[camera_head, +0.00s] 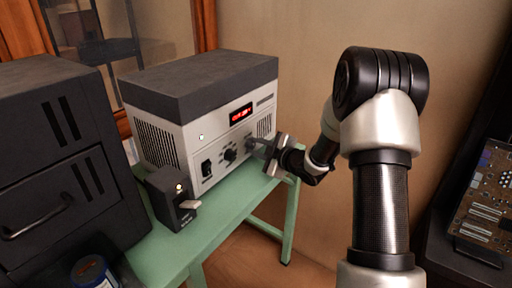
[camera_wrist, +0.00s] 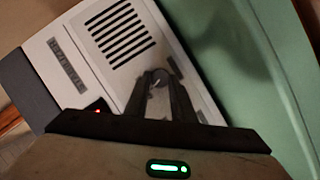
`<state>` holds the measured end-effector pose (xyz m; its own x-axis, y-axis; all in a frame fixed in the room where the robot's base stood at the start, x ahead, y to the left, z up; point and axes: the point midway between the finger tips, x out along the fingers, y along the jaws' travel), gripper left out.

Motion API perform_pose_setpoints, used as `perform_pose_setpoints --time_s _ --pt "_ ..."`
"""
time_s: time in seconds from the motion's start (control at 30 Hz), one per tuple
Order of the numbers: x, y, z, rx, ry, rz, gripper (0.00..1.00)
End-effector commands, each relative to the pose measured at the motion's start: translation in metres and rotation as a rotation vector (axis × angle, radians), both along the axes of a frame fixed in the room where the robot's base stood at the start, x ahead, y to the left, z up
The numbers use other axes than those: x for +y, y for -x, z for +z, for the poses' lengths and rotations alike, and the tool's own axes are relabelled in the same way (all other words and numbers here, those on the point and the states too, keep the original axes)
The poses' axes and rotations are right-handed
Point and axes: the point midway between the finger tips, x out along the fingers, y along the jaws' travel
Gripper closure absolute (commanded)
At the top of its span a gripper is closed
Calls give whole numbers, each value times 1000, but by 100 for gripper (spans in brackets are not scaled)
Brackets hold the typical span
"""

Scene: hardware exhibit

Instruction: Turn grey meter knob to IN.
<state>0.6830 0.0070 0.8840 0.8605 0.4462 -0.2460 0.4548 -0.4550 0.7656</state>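The grey meter (camera_head: 183,142) is a box with a dark top, a pale front and a red lit display (camera_head: 241,114). A black round knob (camera_head: 230,155) sits low on its front. My gripper (camera_head: 258,146) is at the front's lower right, right of that knob, and covers part of the panel. In the wrist view my two dark fingers (camera_wrist: 160,88) reach to the meter's front. A small dark round knob (camera_wrist: 157,75) with a white mark shows at their tips. I cannot tell whether the fingers press on it. The IN label cannot be read.
The meter stands on a green table (camera_head: 225,203). A small black box with a lever (camera_head: 170,200) is in front of it. A large dark cabinet (camera_head: 60,150) stands at left. A circuit board (camera_head: 485,205) is at far right.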

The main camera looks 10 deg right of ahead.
Motion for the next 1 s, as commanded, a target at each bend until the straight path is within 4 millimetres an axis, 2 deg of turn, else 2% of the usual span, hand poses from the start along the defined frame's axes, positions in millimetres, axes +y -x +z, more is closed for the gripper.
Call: perform_pose_setpoints --time_s 0.07,0.43,1.0 --pt "0 0 0 0 0 0 100" --pt "-2 -1 5 54 -52 -1 100" --pt "-5 -4 10 358 -356 -1 100"
